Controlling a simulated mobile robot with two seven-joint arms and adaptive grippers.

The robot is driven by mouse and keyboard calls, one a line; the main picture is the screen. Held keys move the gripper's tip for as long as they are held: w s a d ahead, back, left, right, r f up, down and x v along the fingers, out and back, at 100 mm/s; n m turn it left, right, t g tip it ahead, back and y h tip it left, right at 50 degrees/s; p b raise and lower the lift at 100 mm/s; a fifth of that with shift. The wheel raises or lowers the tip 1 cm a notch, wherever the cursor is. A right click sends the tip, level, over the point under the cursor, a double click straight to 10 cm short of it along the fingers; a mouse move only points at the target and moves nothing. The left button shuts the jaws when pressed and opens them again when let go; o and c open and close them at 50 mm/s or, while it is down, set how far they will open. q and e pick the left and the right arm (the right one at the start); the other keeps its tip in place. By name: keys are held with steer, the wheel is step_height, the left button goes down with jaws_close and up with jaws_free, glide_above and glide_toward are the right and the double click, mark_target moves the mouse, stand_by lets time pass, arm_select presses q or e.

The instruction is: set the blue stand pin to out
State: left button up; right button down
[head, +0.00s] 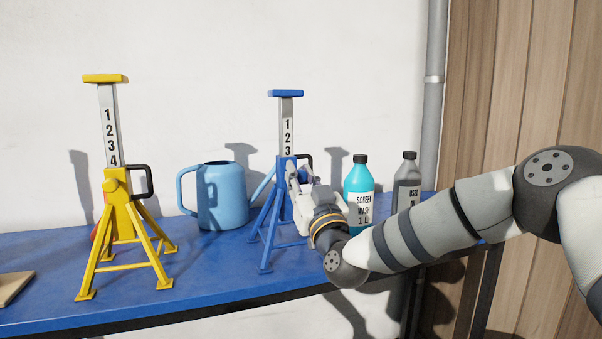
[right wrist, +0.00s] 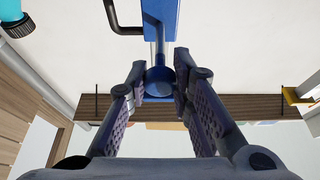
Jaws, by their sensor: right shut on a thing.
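The blue stand (head: 285,94) stands upright on the bench, with a grey post numbered 1, 2, 3 and splayed legs. Its black handle shows behind my gripper, and in the right wrist view (right wrist: 124,28) it is beside the blue body. The blue pin (right wrist: 158,82) is a round knob on the front of the stand's body. My right gripper (head: 292,172) is at the stand's body, its fingers shut on the pin from both sides. In the head view the gripper hides the pin. My left gripper is in neither view.
A yellow stand (head: 119,192) stands to the left. A blue watering can (head: 221,196) is between the stands. A turquoise screen-wash bottle (head: 358,185) and a grey bottle (head: 408,180) stand right of the blue stand, near my right arm. Blue bench top (head: 205,268) is clear in front.

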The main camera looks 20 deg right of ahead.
steer(key=shift+w, duration=0.3)
steer(key=c, duration=1.4)
jaws_free()
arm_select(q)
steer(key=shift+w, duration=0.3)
arm_select(e)
steer(key=v, duration=1.2)
